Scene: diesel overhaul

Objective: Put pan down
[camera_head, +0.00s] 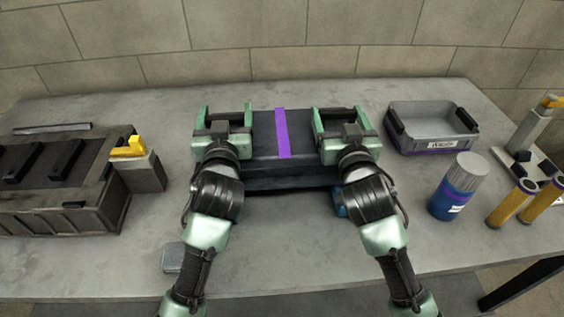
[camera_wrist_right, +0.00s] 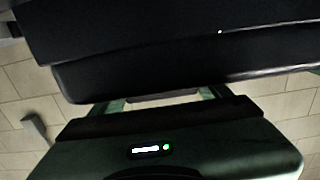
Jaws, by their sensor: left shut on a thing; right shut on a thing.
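The pan (camera_head: 283,133) is a dark, box-like part with a purple stripe across its top, in the middle of the bench in the head view. My left gripper (camera_head: 226,118) is shut on the pan's left side. My right gripper (camera_head: 342,121) is shut on its right side. The pan looks level; I cannot tell whether its underside touches the bench. In the right wrist view the pan's dark edge (camera_wrist_right: 180,72) fills the top, close to my gripper. The fingertips' contact is mostly hidden.
The grey bench (camera_head: 300,240) is clear in front. A dark engine block or crate (camera_head: 60,215) stands left, beside a yellow-topped grey block (camera_head: 140,172). A grey tray (camera_head: 432,146) stands right, near a blue canister (camera_head: 456,190) and yellow cylinders (camera_head: 512,203). Something blue (camera_head: 340,208) shows under the pan's right end.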

